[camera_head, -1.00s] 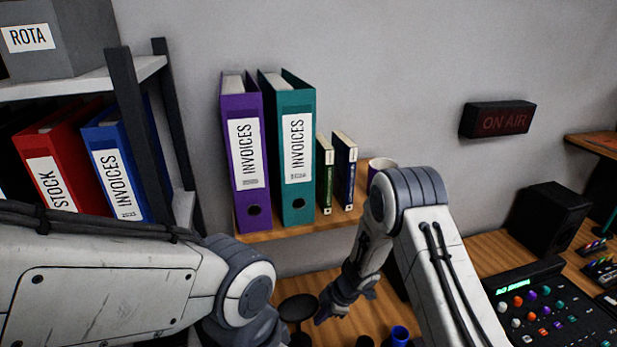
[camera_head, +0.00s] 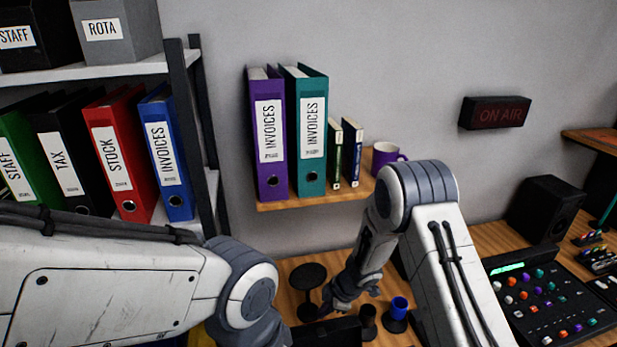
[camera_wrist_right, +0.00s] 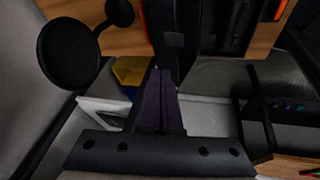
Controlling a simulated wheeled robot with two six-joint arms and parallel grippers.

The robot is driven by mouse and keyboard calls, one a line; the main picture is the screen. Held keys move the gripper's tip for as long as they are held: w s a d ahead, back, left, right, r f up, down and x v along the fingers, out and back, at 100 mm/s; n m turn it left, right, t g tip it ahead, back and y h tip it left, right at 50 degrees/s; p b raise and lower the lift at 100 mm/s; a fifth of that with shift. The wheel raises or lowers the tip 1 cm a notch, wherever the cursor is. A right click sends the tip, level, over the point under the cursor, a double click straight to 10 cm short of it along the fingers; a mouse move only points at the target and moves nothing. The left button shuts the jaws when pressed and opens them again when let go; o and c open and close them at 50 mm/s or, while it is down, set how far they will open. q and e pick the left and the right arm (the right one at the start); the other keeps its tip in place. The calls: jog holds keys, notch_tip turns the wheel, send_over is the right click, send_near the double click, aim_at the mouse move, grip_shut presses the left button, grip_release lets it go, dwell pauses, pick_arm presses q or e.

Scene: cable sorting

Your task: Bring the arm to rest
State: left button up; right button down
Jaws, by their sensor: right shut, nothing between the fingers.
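My right gripper (camera_head: 335,303) hangs low in the head view, over the back of the wooden desk (camera_head: 295,265), beside a black round disc on a stand (camera_head: 308,278). In the right wrist view its dark fingers (camera_wrist_right: 160,85) are together with nothing between them. I cannot tell its exact height above the desk. My left arm comes in from the left, and its gripper is out of the picture.
A blue cup (camera_head: 399,305) and a dark cup (camera_head: 369,318) stand right of my right gripper. Above is a wall shelf (camera_head: 290,203) with binders, books and a purple mug (camera_head: 386,154). A mixer (camera_head: 550,300) and speaker (camera_head: 545,208) are at right.

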notch_tip(320, 180, up, 13)
jog(key=s+m+t+h+b, duration=0.3)
jog(key=m+h+b, duration=0.1)
jog(key=m+b, duration=0.15)
jog(key=s+r+m+g+b, duration=0.1)
jog(key=s+m+g, duration=0.1)
jog(key=s, duration=1.2)
jog(key=s+d+r+m+g+b, duration=0.1)
jog(key=s+r+m+g+b, duration=0.1)
jog(key=s, duration=1.1)
jog(key=shift+s+m+g+y, duration=0.4)
jog(key=shift+m+g, duration=0.2)
jog(key=shift+m, duration=0.15)
jog(key=shift+w, duration=0.1)
